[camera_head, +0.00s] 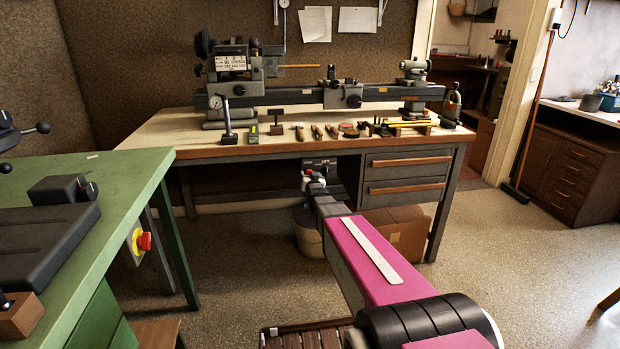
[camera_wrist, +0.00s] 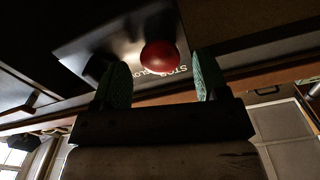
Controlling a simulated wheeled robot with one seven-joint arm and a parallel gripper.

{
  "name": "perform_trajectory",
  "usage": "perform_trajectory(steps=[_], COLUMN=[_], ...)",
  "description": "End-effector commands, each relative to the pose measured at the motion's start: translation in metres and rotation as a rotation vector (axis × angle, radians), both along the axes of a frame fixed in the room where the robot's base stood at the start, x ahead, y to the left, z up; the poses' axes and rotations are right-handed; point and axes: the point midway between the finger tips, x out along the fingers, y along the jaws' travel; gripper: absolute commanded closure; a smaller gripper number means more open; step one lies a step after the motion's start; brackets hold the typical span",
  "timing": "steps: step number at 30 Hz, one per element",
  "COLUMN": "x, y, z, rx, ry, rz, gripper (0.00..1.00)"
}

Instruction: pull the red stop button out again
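The red stop button (camera_wrist: 160,56) is a round red knob on a dark metal plate (camera_wrist: 95,45) with white lettering reading "STOP", in the wrist view. In the head view it shows as a small red spot (camera_head: 309,172) under the wooden bench's front edge. My gripper (camera_wrist: 160,64) has its two green-padded fingers apart, one on each side of the knob, with a visible gap on both sides. I cannot tell how deep the knob lies between the fingertips. In the head view my gripper (camera_head: 315,185) is small and partly hidden by my arm.
The wooden bench (camera_head: 290,148) carries a lathe (camera_head: 340,95) and several hand tools. Drawers (camera_head: 405,175) hang right of the plate. A bin (camera_head: 307,238) and cardboard box (camera_head: 400,230) stand below. Another red button (camera_head: 144,241) on yellow sits on the green bench (camera_head: 125,185) at left.

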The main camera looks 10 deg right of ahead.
Motion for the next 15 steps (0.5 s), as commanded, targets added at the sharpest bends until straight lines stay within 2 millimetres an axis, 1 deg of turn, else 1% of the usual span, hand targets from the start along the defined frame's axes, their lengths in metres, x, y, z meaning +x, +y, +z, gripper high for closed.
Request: perform_trajectory(steps=[8, 11, 15], x=[-0.001, -0.006, -0.021], y=[0.000, 0.000, 0.000], z=[0.000, 0.000, 0.001], rx=[0.000, 0.000, 0.000], ry=[0.000, 0.000, 0.000], rz=[0.000, 0.000, 0.000], gripper=[0.33, 0.33, 0.33])
